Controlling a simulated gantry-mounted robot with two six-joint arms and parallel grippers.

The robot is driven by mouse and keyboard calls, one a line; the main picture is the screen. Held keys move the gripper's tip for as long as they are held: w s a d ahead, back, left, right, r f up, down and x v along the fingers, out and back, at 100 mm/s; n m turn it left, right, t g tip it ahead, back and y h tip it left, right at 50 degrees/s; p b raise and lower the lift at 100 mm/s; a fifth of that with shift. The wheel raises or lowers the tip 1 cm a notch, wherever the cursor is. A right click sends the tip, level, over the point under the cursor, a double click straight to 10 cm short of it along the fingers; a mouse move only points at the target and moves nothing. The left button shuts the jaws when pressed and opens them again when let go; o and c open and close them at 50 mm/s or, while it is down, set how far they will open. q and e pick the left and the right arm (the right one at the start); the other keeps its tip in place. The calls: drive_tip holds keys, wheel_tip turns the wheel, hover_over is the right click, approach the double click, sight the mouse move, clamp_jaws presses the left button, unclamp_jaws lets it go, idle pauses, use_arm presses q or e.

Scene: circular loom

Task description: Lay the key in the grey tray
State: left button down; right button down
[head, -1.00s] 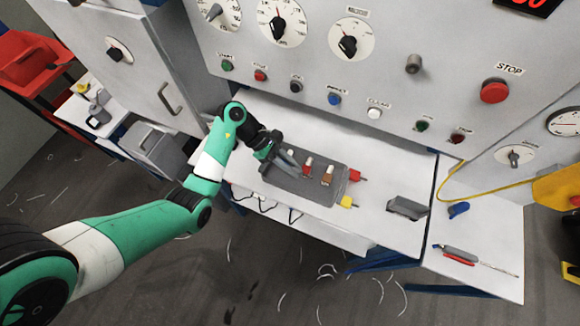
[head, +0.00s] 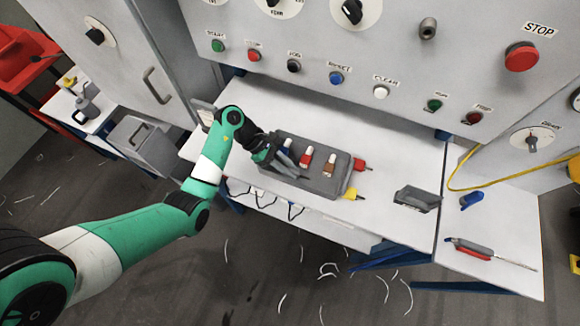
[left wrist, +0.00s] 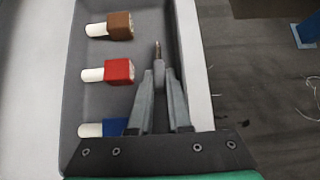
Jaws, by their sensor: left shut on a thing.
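The grey tray (head: 322,186) lies on the white bench in the head view and fills much of the left wrist view (left wrist: 71,85). My left gripper (head: 291,163) is over its left part. In the left wrist view the two fingers (left wrist: 159,80) are shut on a thin grey metal piece, which I take to be the key (left wrist: 158,56). Only its tip shows past the fingers, over the tray by its right-hand wall. I cannot tell whether it touches the tray floor. My right gripper is not in view.
In the tray lie a brown bobbin (left wrist: 120,25), a red one (left wrist: 119,71) and a partly hidden blue one (left wrist: 114,127). A dark grey block (head: 417,199) stands farther right, with clear bench between.

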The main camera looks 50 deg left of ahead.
use_arm(q)
drive_tip(key=shift+f+b, duration=0.3)
drive_tip(key=shift+f, duration=0.15)
drive_tip(key=c, duration=0.8)
unclamp_jaws()
drive_tip(key=shift+r, duration=0.1)
drive_tip(key=p+v, duration=0.2)
drive_tip(key=v, duration=0.6)
drive_tip(key=shift+a+r+p, duration=0.15)
drive_tip(key=shift+r+p, duration=0.15)
drive_tip(key=p+v, duration=0.3)
drive_tip(key=shift+s, duration=0.1)
drive_tip(key=shift+f, duration=0.1)
